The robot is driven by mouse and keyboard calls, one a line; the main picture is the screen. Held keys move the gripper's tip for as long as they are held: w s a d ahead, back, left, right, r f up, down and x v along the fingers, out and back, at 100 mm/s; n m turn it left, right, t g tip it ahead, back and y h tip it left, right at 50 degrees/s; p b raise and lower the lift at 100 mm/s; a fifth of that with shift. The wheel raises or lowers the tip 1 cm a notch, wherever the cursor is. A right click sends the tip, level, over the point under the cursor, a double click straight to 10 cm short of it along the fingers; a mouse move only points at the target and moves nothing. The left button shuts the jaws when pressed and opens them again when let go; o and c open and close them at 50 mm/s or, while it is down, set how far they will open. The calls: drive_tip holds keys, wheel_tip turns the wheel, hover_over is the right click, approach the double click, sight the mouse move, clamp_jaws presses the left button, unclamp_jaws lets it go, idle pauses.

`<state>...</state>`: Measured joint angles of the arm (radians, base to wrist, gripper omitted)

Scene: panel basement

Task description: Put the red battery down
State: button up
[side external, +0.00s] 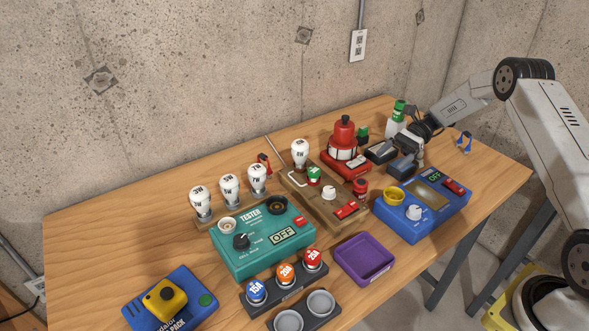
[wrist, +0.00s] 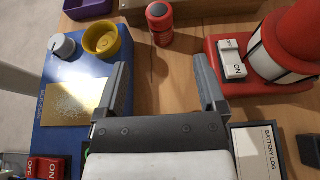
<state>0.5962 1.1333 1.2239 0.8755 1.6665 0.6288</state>
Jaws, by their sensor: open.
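The red battery (side external: 360,189) stands upright on the wooden table, between the red beacon and the blue box with the yellow cup. In the wrist view the battery (wrist: 160,24) is at the top, ahead of my fingers and apart from them. My gripper (side external: 389,160) is open and empty, above the table behind the battery in the side view. In the wrist view my gripper (wrist: 163,82) shows two spread fingers with bare table between them.
The red beacon (side external: 344,141) and the blue box (side external: 431,225) flank the battery closely. A wooden board (side external: 325,206) with a bulb lies left of it. A purple tray (side external: 365,277), a green tester (side external: 240,261) and several bulbs fill the table. Free wood shows at the far left.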

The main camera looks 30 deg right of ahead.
drive_tip(key=shift+a, duration=0.1)
drive_tip(key=s+a+n+h, duration=0.2)
drive_tip(key=a, duration=0.1)
drive_tip(key=s+a+r+n+g+h, duration=0.1)
drive_tip(key=s+a+n+h, duration=0.1)
drive_tip(key=a, duration=0.1)
drive_tip(key=s+a+r+n+h, duration=0.1)
drive_tip(key=s+a+n+h, duration=0.1)
drive_tip(key=a+h, duration=0.1)
drive_tip(key=shift+s+r+g, duration=0.1)
drive_tip(key=shift+r+g, duration=0.15)
drive_tip(key=shift+g, duration=0.15)
drive_tip(key=s+a+r+n+t+h, duration=0.1)
drive_tip(key=s+a+n+t+h, duration=0.1)
drive_tip(key=s+n, duration=0.4)
drive_tip(key=s+a+r+n+t+h, duration=0.2)
drive_tip(key=s+a+n+h, duration=0.2)
drive_tip(key=s+n, duration=0.2)
drive_tip(key=shift+o, duration=0.4)
drive_tip(key=shift+s, duration=0.1)
